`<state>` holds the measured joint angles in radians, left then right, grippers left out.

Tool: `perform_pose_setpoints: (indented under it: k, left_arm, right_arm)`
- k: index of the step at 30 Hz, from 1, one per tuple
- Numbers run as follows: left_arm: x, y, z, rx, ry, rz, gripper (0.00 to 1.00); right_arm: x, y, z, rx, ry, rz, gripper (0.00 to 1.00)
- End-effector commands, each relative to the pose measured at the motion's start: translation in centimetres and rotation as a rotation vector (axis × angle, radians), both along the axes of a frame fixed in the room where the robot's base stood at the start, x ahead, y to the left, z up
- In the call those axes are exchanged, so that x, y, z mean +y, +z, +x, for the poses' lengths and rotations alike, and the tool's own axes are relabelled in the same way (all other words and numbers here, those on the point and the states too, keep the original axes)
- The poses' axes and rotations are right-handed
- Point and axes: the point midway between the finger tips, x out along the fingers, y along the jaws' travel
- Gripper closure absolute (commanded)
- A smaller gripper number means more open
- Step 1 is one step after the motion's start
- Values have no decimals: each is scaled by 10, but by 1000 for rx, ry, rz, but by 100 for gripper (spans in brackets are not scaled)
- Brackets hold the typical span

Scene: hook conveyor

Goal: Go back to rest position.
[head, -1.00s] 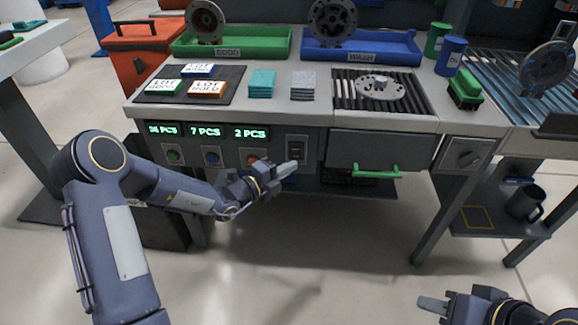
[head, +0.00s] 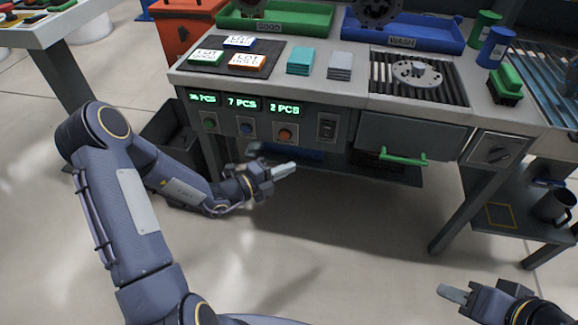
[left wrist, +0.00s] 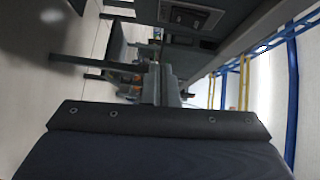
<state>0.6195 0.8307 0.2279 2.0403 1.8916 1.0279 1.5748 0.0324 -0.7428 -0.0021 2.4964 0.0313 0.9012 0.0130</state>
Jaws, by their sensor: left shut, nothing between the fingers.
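My left gripper (head: 284,170) is shut and empty in the head view. It hangs in front of the workbench, below the panel of buttons and the switch, apart from them. In the left wrist view its shut fingers (left wrist: 160,85) point toward the bench's underside and the floor beyond. My right gripper (head: 455,293) shows at the lower right of the head view, over bare floor. Only part of it is in view, and its finger gap cannot be made out.
The workbench (head: 300,95) carries lot cards, a green tray (head: 275,18), a blue tray (head: 405,32) and a metal disc (head: 416,73). A green drawer handle (head: 403,158) sticks out in front. A dark bin (head: 165,150) stands behind my left arm. The near floor is clear.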

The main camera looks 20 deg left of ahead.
Motion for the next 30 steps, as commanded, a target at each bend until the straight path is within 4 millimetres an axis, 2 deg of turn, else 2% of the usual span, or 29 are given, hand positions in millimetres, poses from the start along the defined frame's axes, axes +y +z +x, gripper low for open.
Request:
perform_pose_setpoints:
  k: [11, 14, 16, 20, 22, 26, 30]
  left_arm:
    - [-1, 3, -1, -13, -9, 14, 100]
    - [-9, 22, -8, -103, -74, 108, 100]
    - [-20, 46, -22, -233, -169, 241, 100]
    - [-44, 93, -68, -596, -416, 595, 100]
    - [-53, 111, -99, -817, -556, 794, 100]
    - [-57, 131, -155, -1233, -811, 1146, 100]
    - [-45, 137, -208, -1676, -1088, 1488, 100]
  right_arm:
    - [0, 0, 0, 0, 0, 0, 64]
    - [0, 0, 0, 0, 0, 0, 64]
    - [0, 0, 0, 0, 0, 0, 64]
    - [0, 0, 0, 0, 0, 0, 64]
    - [0, 0, 0, 0, 0, 0, 64]
    - [0, 0, 0, 0, 0, 0, 64]
    - [0, 0, 0, 0, 0, 0, 64]
